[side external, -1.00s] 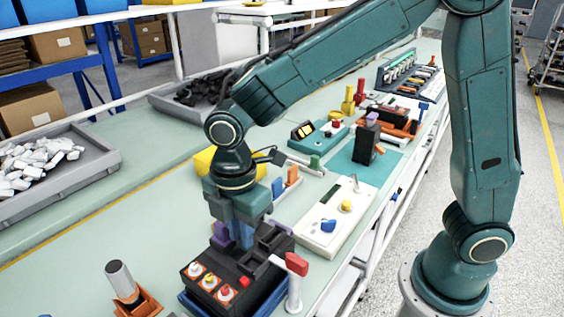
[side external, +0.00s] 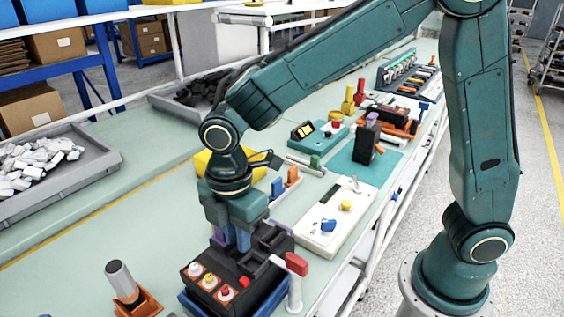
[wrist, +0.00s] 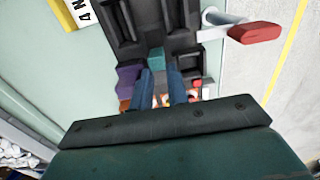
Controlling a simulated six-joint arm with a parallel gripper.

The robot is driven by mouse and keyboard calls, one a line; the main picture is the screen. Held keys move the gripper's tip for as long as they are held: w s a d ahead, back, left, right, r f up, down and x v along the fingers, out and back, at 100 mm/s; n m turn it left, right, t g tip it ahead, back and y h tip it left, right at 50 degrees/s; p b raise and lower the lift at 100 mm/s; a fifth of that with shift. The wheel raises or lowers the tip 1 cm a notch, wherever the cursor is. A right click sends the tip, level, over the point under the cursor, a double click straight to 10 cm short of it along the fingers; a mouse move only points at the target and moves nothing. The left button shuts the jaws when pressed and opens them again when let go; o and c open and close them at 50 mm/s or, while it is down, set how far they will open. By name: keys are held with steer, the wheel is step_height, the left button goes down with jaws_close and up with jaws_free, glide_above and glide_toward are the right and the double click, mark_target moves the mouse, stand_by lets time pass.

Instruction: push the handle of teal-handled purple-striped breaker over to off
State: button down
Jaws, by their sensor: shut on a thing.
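The black breaker unit (side external: 215,268) sits on the bench in a blue holder, with several lit buttons on its near face. In the wrist view a teal handle (wrist: 156,57) stands in the unit's middle, right at my fingertips. A purple part (wrist: 128,76) is beside it at left; purple also shows beside my fingers in the side view (side external: 218,237). My gripper (wrist: 161,72) points down over the unit, its blue fingers shut on the teal handle. The fingers and gripper body hide part of the handle and its base.
A grey post with a red handle (side external: 296,264) stands close at the unit's right. A cream panel (side external: 322,228) with knobs lies behind it. An orange stand with a grey cylinder (side external: 119,276) is at left. The bench between is clear.

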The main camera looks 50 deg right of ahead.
mark_target(230, 266)
steer(key=shift+a+f, duration=0.35)
steer(key=shift+a, duration=0.15)
stand_by(0.3)
steer(key=shift+a+f, duration=0.15)
steer(key=shift+a, duration=0.05)
steer(key=shift+s+a+f, duration=0.2)
steer(key=shift+a+f, duration=0.15)
steer(key=shift+f, duration=0.05)
stand_by(0.9)
steer(key=shift+s+a+f, duration=0.1)
steer(key=shift+a+f, duration=0.3)
steer(key=shift+f, duration=0.35)
stand_by(0.9)
steer(key=c, duration=1.4)
jaws_free()
steer(key=shift+c, duration=0.2)
steer(key=shift+r, duration=0.15)
steer(key=shift+o, duration=0.8)
step_height(230, 266, up, 10)
steer(key=d, duration=0.1)
steer(key=shift+w, duration=0.3)
steer(key=shift+d+r, duration=0.15)
steer(key=shift+r, duration=0.1)
